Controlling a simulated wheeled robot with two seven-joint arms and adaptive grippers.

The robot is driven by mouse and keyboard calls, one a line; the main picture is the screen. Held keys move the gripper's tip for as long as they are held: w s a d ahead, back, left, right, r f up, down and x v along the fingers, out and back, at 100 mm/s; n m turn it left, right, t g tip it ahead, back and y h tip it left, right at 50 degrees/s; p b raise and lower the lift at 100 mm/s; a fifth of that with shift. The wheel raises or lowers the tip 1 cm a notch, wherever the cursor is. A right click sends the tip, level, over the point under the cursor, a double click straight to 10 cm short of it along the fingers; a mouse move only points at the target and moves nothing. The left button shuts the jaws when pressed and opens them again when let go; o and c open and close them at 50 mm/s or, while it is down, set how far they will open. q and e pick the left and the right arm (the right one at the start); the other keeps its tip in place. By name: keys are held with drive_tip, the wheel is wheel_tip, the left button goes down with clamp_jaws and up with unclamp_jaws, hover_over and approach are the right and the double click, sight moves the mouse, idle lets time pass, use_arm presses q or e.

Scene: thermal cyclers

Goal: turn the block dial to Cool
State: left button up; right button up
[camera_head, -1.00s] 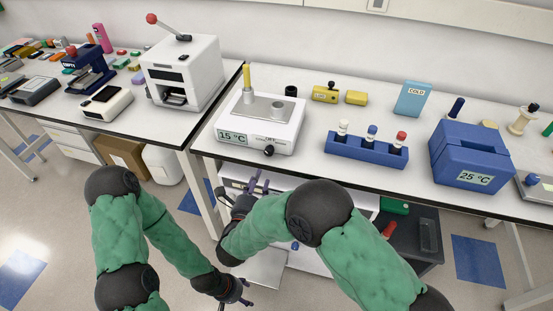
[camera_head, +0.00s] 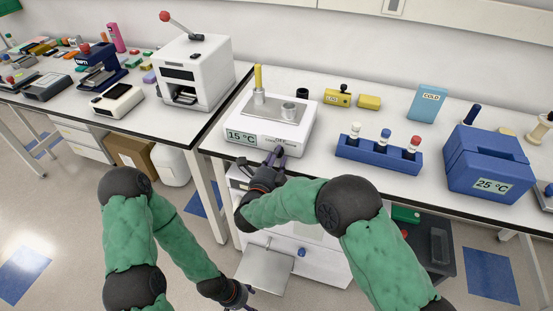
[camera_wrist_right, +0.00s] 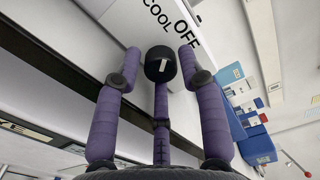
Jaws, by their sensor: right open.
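The white block unit (camera_head: 290,130) stands at the left end of the right bench, with a "15 °C" display (camera_head: 241,137) on its front. Its black block dial (camera_wrist_right: 160,65) shows in the right wrist view with a white mark on its face. "OFF" and "COOL" are printed beside it; I cannot tell which one the mark points at. My right gripper (camera_wrist_right: 159,68) is open, its purple fingers spread on both sides of the dial. In the head view this gripper (camera_head: 276,157) hides most of the dial. My left gripper (camera_head: 242,300) hangs low, away from the bench; its fingers are unclear.
A blue rack (camera_head: 378,158) with several capped vials stands right of the unit, and a blue "25 °C" box (camera_head: 490,165) beyond it. A yellow stick (camera_head: 258,78) rises from the unit's top. The bench's front edge runs just below my right gripper.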

drive_tip(key=shift+w, duration=0.15)
clamp_jaws()
drive_tip(key=shift+n, duration=0.6)
unclamp_jaws()
drive_tip(key=v, duration=1.2)
